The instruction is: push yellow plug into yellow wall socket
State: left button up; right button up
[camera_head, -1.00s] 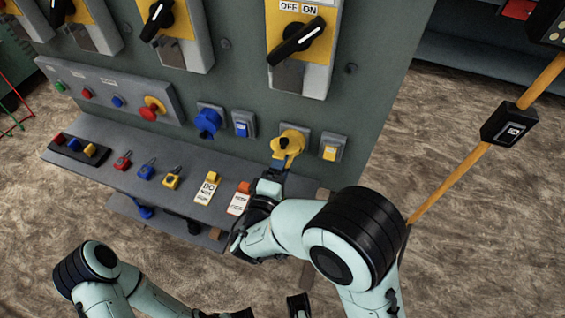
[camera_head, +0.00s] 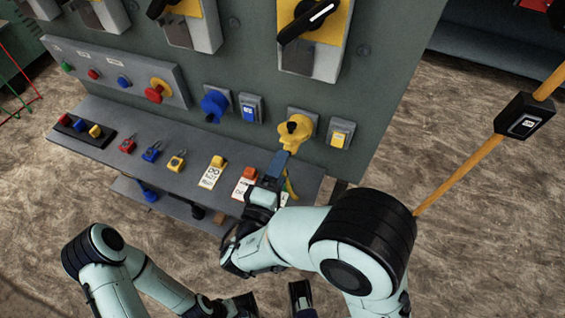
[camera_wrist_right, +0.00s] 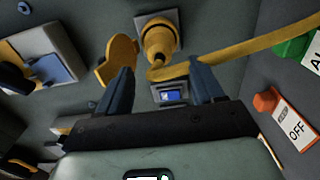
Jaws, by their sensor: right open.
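The yellow wall socket (camera_head: 303,122) is on the grey-green panel, with a grey backplate (camera_wrist_right: 172,17) visible in the right wrist view. The yellow plug (camera_wrist_right: 159,42) is at the socket mouth, in line with it; how deep it sits is unclear. Its yellow cable (camera_wrist_right: 240,44) runs off to the right there. A round yellow flap (camera_wrist_right: 117,58) stands beside it. My right gripper (camera_head: 283,163) is just below the socket; in the wrist view its fingers (camera_wrist_right: 160,72) are spread and empty, short of the plug. My left gripper (camera_head: 240,305) is low, its jaws unclear.
A yellow switch (camera_head: 340,134) is right of the socket. A blue socket (camera_head: 215,105) and blue switch (camera_head: 250,107) are to its left. Below, a grey shelf (camera_head: 110,165) holds padlocks and tags, including a red-topped tag (camera_head: 243,185) close to my right gripper.

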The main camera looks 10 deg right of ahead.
jog(key=shift+b+v, duration=0.3)
jog(key=shift+v, duration=1.2)
